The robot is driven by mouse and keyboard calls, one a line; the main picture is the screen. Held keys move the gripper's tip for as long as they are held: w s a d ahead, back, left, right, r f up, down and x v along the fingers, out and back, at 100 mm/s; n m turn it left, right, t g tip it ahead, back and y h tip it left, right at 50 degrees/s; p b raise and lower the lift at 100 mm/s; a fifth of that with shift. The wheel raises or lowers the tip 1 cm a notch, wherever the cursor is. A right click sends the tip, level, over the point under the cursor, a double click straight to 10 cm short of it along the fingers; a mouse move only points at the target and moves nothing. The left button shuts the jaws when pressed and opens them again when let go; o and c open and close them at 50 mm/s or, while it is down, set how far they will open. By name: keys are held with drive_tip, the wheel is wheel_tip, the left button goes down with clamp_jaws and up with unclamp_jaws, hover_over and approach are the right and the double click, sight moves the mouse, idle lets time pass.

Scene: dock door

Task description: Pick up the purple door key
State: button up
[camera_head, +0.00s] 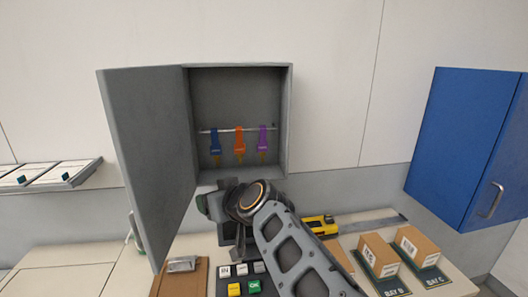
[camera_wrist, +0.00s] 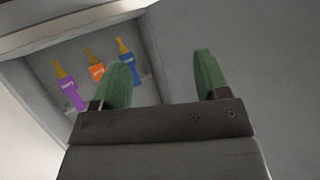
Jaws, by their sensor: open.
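The purple door key (camera_head: 263,139) hangs on a rail inside the open grey key cabinet (camera_head: 290,120), at the right end of a row of three keys. It also shows at the left in the wrist view (camera_wrist: 72,94), where the view is turned over. My gripper (camera_wrist: 165,80) is open, with its two green fingers apart and nothing between them. In the head view my gripper (camera_head: 222,203) is below the cabinet's lower edge, to the left of the purple key, mostly hidden behind my wrist.
A blue key (camera_head: 215,142) and an orange key (camera_head: 239,140) hang beside the purple one. The cabinet door (camera_head: 150,150) stands open at the left. A blue cabinet (camera_head: 460,140) is on the right. Boxes (camera_head: 380,255), a keypad (camera_head: 240,280) and a yellow tape measure (camera_head: 318,225) sit on the counter.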

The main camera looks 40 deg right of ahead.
drive_tip(key=w+d+r+m+t+h+b, duration=0.2)
drive_tip(key=d+r+t+h, duration=0.15)
drive_tip(key=d, duration=0.45)
drive_tip(key=m+h+b, duration=0.2)
drive_tip(key=m+h, duration=0.1)
drive_tip(key=h, duration=0.3)
approach(263, 138)
drive_tip(key=shift+g, duration=0.35)
drive_tip(key=shift+r+b+x, duration=0.1)
drive_tip(key=shift+b+x, duration=0.2)
drive_tip(key=shift+x, duration=1.85)
drive_tip(key=shift+r+b+x, duration=0.15)
drive_tip(key=shift+b+x, duration=0.15)
drive_tip(key=shift+x, duration=1.9)
drive_tip(key=shift+a, duration=0.1)
drive_tip(key=shift+c, duration=0.5)
drive_tip(key=c, duration=0.9)
